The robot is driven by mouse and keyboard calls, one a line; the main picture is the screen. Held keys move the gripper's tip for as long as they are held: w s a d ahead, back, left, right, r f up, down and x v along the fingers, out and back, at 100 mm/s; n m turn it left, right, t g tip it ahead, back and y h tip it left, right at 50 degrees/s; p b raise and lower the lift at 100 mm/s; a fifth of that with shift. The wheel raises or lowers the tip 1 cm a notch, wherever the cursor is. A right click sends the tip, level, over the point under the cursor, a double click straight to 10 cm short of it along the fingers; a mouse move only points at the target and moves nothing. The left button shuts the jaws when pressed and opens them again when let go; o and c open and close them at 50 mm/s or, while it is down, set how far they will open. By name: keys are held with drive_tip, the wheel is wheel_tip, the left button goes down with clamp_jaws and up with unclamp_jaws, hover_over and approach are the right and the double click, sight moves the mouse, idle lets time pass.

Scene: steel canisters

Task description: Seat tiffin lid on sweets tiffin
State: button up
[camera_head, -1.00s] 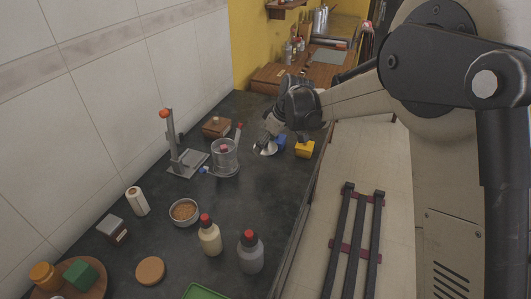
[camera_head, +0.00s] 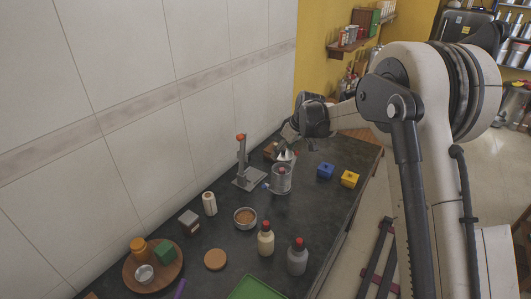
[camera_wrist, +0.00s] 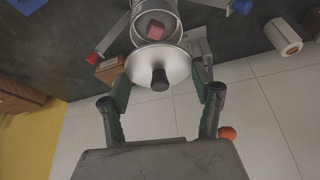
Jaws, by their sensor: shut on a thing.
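The sweets tiffin (camera_head: 281,184) is a steel, see-through-looking canister standing upright on the dark counter. In the wrist view the tiffin (camera_wrist: 136,24) is open, with a reddish block (camera_wrist: 155,31) inside. The tiffin lid (camera_head: 286,156) is a shiny steel disc with a black knob; it shows face-on in the wrist view (camera_wrist: 146,62). My gripper (camera_wrist: 160,82) is shut on the lid, with a green-padded finger at either side. In the head view my gripper (camera_head: 290,145) holds it tilted, just above and behind the tiffin's mouth. I cannot tell if lid and rim touch.
A grey stand with a red-topped post (camera_head: 242,160) is close left of the tiffin. Blue (camera_head: 325,171) and yellow (camera_head: 349,179) boxes stand to the right. A bowl (camera_head: 245,217), two bottles (camera_head: 265,240) and a round board (camera_head: 136,264) are nearer.

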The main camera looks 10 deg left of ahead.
drive_tip(key=shift+a, duration=0.15)
drive_tip(key=b, duration=0.1)
hover_over(282, 169)
drive_tip(key=shift+f, duration=2.05)
drive_tip(key=shift+f+b, duration=0.7)
drive_tip(key=shift+b, duration=0.75)
drive_tip(key=shift+f+b, duration=0.5)
idle(0.5)
drive_tip(key=o, duration=1.5)
drive_tip(key=shift+o, duration=0.2)
drive_tip(key=shift+r, duration=0.2)
